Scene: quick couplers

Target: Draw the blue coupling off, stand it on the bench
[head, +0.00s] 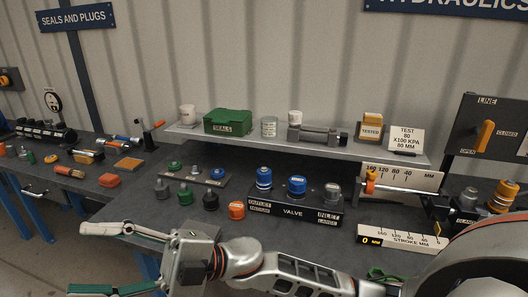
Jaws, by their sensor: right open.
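A dark valve block (293,213) stands on the bench, labelled outlet medium at its left and inlet large at its right. A tall blue coupling (264,178) sits upright at its outlet end. A second, wider blue coupling (297,186) sits upright near its middle, and a grey fitting stands at the inlet end. I cannot tell which blue one is meant. My right gripper (82,259) is open and empty in the left foreground, fingers pointing left, well apart from the block. My left gripper is not in view.
Grey, green and orange caps (236,210) stand on the bench (130,208) left of the block. A small rack (198,178) lies behind them. A raised shelf (345,147) with jars and a green seals box (228,122) runs behind. A stroke scale (402,238) is at the right.

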